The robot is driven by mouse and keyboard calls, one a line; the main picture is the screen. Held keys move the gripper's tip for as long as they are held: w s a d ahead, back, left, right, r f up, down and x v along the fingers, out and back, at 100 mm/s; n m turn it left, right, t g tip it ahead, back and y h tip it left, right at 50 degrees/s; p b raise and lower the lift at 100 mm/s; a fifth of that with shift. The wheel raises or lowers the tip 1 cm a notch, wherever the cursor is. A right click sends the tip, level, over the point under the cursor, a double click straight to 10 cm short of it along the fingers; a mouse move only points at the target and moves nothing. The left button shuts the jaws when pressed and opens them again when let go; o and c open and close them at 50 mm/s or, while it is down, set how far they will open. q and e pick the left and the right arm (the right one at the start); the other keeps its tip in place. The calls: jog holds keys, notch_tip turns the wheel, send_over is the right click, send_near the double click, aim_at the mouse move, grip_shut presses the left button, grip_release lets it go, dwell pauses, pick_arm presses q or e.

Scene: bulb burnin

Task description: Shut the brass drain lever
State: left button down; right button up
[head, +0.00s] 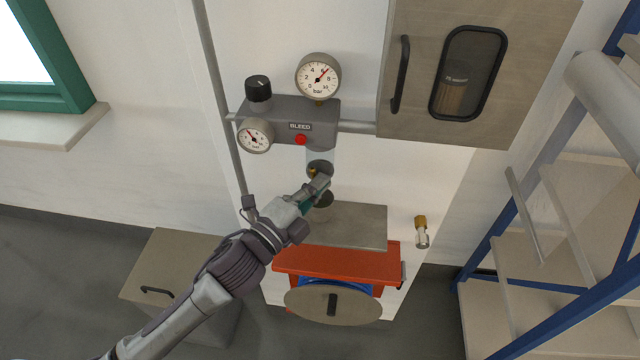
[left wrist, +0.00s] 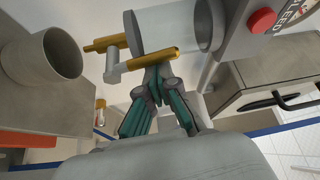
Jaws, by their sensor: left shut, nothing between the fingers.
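The brass drain lever (left wrist: 152,59) shows in the left wrist view as a gold bar under the clear bowl (left wrist: 172,28), beside a grey cross-piece (left wrist: 112,66). In the head view only a small brass bit (head: 312,170) shows near the bowl's base, and my gripper hides the rest. My left gripper (head: 323,180) is shut and empty just below the bowl. In the left wrist view its fingertips (left wrist: 156,74) are right at the lever's bar; I cannot tell whether they touch it. My right gripper is out of view.
A grey cup (left wrist: 46,60) stands below the bowl on a grey plate (head: 360,225). Above are the grey regulator block with a red BLEED button (head: 300,139) and dial gauges (head: 318,76). A wall cabinet (head: 550,60) is at upper right, a blue-framed shelf (head: 530,190) at right.

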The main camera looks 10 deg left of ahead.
pick_arm(q)
jog(key=shift+a, duration=0.1)
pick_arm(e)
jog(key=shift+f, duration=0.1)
pick_arm(q)
jog(key=shift+n+b, duration=0.3)
jog(key=shift+b, duration=0.15)
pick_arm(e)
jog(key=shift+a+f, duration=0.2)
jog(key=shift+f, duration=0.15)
